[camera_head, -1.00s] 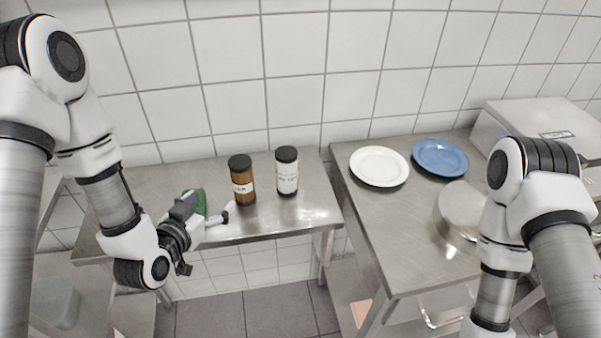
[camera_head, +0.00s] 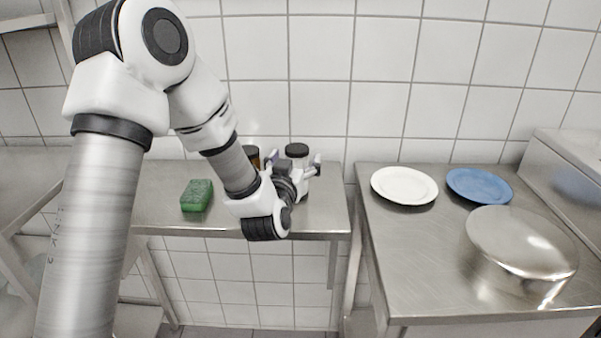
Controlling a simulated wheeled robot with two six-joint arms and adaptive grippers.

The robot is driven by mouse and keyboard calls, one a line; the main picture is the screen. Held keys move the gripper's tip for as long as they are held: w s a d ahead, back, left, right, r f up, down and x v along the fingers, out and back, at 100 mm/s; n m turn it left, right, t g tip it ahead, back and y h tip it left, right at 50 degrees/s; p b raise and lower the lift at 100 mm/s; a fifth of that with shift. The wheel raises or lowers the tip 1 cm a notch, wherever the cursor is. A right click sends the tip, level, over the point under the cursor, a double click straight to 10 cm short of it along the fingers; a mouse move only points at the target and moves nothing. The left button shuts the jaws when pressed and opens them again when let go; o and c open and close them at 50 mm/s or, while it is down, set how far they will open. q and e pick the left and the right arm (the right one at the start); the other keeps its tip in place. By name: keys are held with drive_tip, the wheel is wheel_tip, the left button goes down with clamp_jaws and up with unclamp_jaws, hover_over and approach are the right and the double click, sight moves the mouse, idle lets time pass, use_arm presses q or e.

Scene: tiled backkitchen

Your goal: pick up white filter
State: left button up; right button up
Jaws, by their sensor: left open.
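Nothing in view is plainly marked as a white filter. A white jar with a black lid (camera_head: 297,150) stands upright on the left steel table, largely hidden behind my left gripper. My left gripper (camera_head: 294,162) is open, with its fingers toward the jar's left and right sides. I cannot tell whether they touch it. A brown bottle (camera_head: 252,153) with a dark cap stands to the left of the jar, almost wholly hidden by my left arm. My right gripper is out of view.
A green sponge (camera_head: 197,195) lies on the left steel table (camera_head: 160,205). A white plate (camera_head: 404,185), a blue plate (camera_head: 479,185) and a round steel pot (camera_head: 520,245) are on the right table (camera_head: 420,270). A gap separates the tables. The tiled wall stands close behind.

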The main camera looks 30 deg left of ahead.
use_arm(q)
drive_tip(key=x, duration=0.2)
drive_tip(key=shift+w+a+f, duration=0.15)
drive_tip(key=shift+a, duration=0.15)
drive_tip(key=shift+d, duration=0.1)
drive_tip(key=c, duration=1.4)
drive_tip(key=shift+o, duration=0.2)
